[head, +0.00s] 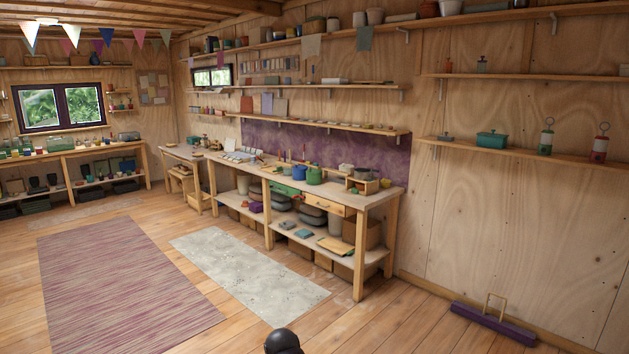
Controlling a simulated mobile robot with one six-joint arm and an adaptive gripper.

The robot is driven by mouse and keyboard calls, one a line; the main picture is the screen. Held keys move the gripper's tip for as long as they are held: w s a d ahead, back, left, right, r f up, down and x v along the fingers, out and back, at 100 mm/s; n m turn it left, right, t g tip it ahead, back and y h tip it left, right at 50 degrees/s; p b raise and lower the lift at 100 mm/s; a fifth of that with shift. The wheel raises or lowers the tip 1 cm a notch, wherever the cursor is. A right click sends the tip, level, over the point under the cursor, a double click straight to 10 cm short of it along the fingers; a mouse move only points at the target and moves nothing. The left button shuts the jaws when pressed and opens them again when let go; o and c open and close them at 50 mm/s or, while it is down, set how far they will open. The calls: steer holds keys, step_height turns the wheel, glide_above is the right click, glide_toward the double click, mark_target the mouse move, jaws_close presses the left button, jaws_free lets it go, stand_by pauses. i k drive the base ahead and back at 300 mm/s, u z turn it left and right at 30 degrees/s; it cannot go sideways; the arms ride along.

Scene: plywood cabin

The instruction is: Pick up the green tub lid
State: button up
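I cannot single out a green tub lid for certain. A teal-green lidded box (492,139) stands on the lower right wall shelf; its top looks like a lid with a small knob. A round green pot (315,176) stands on the workbench, with what looks like a lid on top. A blue pot (299,172) is just left of it. A dark rounded part at the bottom edge seems to be mine. My gripper's fingers are not in view.
The workbench (368,197) runs along the wall, with boxes and bins on its lower shelf. A grey rug (248,274) and a purple striped rug (125,290) lie on the floor. A purple bar with a handle (492,326) lies by the right wall. Wooden floor (375,325) in front is clear.

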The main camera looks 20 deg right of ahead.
mark_target(312, 179)
steer(key=z, duration=0.25)
steer(key=i, duration=0.7)
steer(key=z, duration=0.6)
steer(key=i, duration=0.95)
steer(key=z, duration=0.5)
steer(key=i, duration=2.6)
steer(key=u, duration=0.5)
steer(key=i, duration=0.95)
steer(key=u, duration=0.65)
steer(key=i, duration=0.55)
steer(key=u, duration=0.2)
